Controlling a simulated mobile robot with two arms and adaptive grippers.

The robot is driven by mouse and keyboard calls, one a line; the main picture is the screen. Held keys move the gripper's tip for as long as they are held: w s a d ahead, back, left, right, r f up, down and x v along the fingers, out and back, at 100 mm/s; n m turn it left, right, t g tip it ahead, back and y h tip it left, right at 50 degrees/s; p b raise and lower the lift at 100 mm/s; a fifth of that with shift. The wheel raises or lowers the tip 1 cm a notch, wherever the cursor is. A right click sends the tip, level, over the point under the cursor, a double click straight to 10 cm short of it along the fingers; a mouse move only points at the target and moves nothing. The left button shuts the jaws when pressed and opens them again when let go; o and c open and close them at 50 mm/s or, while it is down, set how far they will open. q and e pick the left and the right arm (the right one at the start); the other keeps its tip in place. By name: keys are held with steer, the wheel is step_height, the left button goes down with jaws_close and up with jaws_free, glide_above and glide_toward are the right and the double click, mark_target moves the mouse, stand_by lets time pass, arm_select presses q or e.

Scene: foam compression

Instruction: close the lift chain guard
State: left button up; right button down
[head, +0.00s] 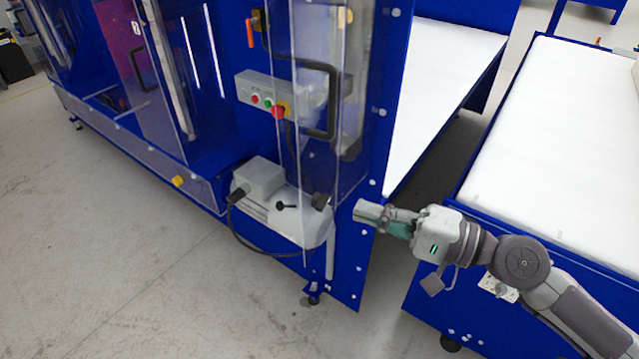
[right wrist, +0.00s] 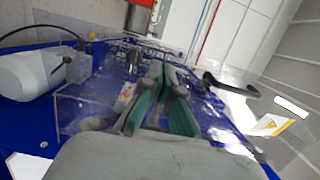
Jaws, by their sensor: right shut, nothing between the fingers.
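The lift chain guard is a clear panel (head: 310,160) with a black handle (head: 334,100), on the end of the blue machine. It looks swung out from the blue post, but its exact angle is hard to tell. My right gripper (head: 362,212) is shut and empty, low beside the blue post, to the right of the guard's lower part and below its handle. In the right wrist view my right gripper's green-padded fingers (right wrist: 158,78) are together in front of clear panelling. A black handle (right wrist: 232,86) shows to their right. My left gripper is out of view.
A grey motor (head: 285,208) with a cable sits low behind the clear panel. A control box (head: 268,95) with buttons is above it. A blue-framed white table (head: 565,130) stands at right. Open floor (head: 130,240) lies at left.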

mark_target(304, 192)
steer(key=p+x, duration=0.4)
steer(key=x, duration=0.3)
steer(key=shift+w+a+r, duration=0.15)
steer(key=shift+w+a, duration=0.05)
steer(key=shift+a, duration=0.1)
steer(key=shift+w+a+f, duration=0.2)
steer(key=shift+a, duration=0.2)
